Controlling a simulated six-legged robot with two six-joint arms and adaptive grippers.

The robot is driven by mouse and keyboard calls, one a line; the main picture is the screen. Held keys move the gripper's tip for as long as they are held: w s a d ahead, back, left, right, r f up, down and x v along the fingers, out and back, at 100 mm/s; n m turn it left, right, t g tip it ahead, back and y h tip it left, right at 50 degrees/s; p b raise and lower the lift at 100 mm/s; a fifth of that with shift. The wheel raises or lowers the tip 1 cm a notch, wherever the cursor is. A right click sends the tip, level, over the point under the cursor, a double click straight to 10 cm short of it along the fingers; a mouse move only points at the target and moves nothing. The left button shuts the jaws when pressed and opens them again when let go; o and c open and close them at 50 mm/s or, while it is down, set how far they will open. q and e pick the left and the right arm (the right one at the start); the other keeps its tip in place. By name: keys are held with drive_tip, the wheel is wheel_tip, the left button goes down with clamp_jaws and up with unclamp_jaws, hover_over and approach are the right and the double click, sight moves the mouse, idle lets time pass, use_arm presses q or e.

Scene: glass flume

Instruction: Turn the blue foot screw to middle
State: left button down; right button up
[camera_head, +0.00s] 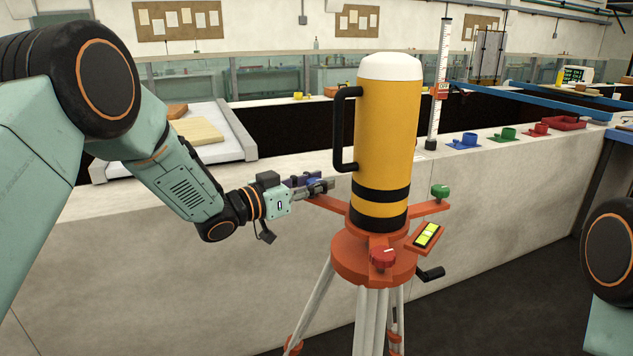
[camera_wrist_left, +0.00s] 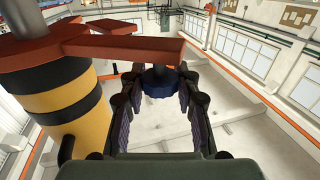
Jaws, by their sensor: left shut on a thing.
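The yellow instrument (camera_head: 388,130) with black bands and a white top stands upright on an orange tripod head (camera_head: 370,262). The blue foot screw (camera_head: 313,182) is at the end of the left orange arm, mostly hidden by my left gripper (camera_head: 318,185). In the left wrist view the blue foot screw (camera_wrist_left: 159,82) lies between the fingertips of my left gripper (camera_wrist_left: 160,88), which is shut on it. The green foot screw (camera_head: 440,191) is at the right arm's end, and the red foot screw (camera_head: 383,257) is at the front. My right gripper is out of view.
A yellow-green level vial (camera_head: 428,235) sits on the orange base, with a black crank (camera_head: 431,273) below it. Behind is a pale flume wall (camera_head: 500,200); blue (camera_head: 467,141), green (camera_head: 503,134) and red (camera_head: 538,130) pieces stand on its ledge. A white tray (camera_head: 222,135) holds wooden blocks.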

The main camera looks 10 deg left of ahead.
use_arm(q)
drive_tip(key=shift+f, duration=0.1)
drive_tip(key=c, duration=1.4)
unclamp_jaws()
drive_tip(key=o, duration=0.4)
drive_tip(key=shift+s+a, duration=0.15)
drive_tip(key=shift+o, duration=0.2)
drive_tip(key=v, duration=1.1)
drive_tip(key=shift+s+a, duration=0.25)
drive_tip(key=shift+s, duration=0.05)
